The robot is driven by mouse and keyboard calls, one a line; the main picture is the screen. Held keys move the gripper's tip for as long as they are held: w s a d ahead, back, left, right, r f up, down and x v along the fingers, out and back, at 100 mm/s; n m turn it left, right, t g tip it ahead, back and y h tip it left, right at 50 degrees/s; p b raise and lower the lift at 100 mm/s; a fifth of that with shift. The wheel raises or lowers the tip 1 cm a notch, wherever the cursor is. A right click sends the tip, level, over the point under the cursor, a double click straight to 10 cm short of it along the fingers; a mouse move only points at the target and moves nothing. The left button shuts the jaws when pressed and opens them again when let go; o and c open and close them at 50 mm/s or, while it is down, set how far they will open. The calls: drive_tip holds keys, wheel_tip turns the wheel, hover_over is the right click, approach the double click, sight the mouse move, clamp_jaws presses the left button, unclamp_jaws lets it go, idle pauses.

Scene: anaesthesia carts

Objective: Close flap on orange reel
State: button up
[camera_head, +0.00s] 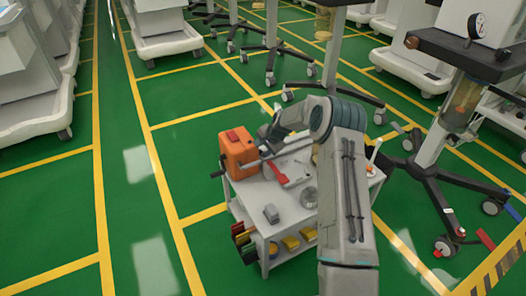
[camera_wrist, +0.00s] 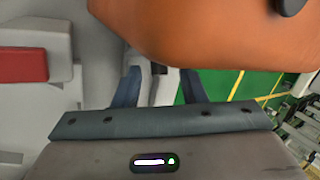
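The orange reel (camera_head: 238,154) is a boxy orange body at the back left corner of the small white cart, with a small red part (camera_head: 233,135) on top. I cannot tell which part is its flap. In the wrist view the orange body (camera_wrist: 205,35) fills the top, very close, with a dark knob (camera_wrist: 290,5) at its upper right. My gripper (camera_wrist: 160,88) is just below and beside it, its two blue fingers apart and no object visibly held. The fingertips partly run behind the orange edge, so contact cannot be told. In the head view my arm hides much of the gripper.
The cart top (camera_head: 247,193) also holds a red-handled item (camera_head: 277,174), a grey block (camera_head: 271,213) and a round metallic bowl (camera_head: 309,197). A wheeled stand (camera_head: 430,160) is at right. Green floor is free to the left.

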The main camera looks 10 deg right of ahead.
clamp_jaws()
drive_tip(key=shift+f, duration=0.1)
drive_tip(key=shift+f+m+y, duration=0.3)
drive_tip(key=shift+f+y, duration=0.15)
drive_tip(key=shift+y, duration=0.75)
drive_tip(key=y, duration=0.1)
drive_tip(key=f+g+y, duration=0.1)
drive_tip(key=shift+a+m+y+b, duration=0.25)
drive_tip(key=shift+m+y+b, duration=0.05)
drive_tip(key=shift+m+b, duration=0.1)
drive_tip(key=shift+y, duration=0.3)
drive_tip(key=shift+s+a, duration=0.1)
